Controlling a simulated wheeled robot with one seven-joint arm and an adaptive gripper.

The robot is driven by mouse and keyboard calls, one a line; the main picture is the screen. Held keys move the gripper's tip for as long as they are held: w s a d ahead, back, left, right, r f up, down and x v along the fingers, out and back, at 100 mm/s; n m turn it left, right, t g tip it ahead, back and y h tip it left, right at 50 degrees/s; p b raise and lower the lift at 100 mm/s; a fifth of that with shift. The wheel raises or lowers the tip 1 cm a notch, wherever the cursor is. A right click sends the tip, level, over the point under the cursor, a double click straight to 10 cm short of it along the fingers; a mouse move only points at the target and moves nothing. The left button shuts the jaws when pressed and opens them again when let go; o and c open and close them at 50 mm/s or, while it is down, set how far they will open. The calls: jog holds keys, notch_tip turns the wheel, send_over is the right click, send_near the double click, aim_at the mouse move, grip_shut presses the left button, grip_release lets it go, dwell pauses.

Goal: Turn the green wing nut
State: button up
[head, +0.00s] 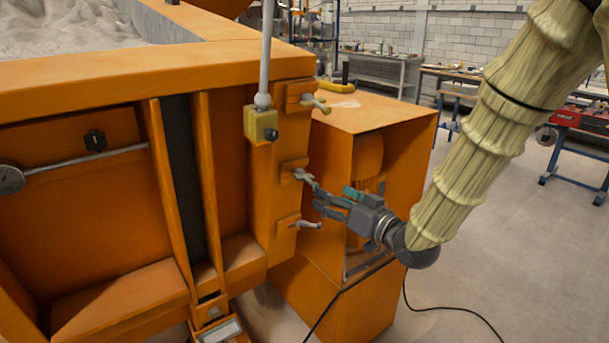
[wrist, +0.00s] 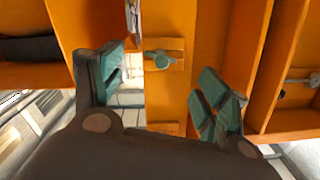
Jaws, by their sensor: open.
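A wing nut with a greenish tint (wrist: 163,60) sits on an orange block (wrist: 150,66), between and beyond my fingers in the wrist view. It appears to be the middle wing nut (head: 303,175) on the orange frame's side in the head view, where its colour is hard to tell. My gripper (head: 322,200) is open and empty, just right of and slightly below that nut. The gripper's teal-padded fingers (wrist: 160,82) stand wide apart in the wrist view. I cannot tell whether either finger touches the nut.
Another wing nut (head: 316,104) is above and a grey one (head: 306,224) below. A yellowish block (head: 261,125) holds a grey rod left of the upper nut. An orange cabinet (head: 385,112) stands close behind my gripper. Open floor (head: 500,230) lies to the right.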

aim_at(307, 178)
jog(key=p+x, duration=0.1)
jog(key=x, duration=0.2)
jog(key=p+x, duration=0.1)
jog(key=x, duration=0.3)
jog(key=r+p+x, duration=0.1)
jog(key=x, duration=0.3)
jog(key=shift+a+r, duration=0.1)
jog(key=c, duration=1)
jog(key=shift+a, duration=0.1)
jog(key=shift+c, duration=0.2)
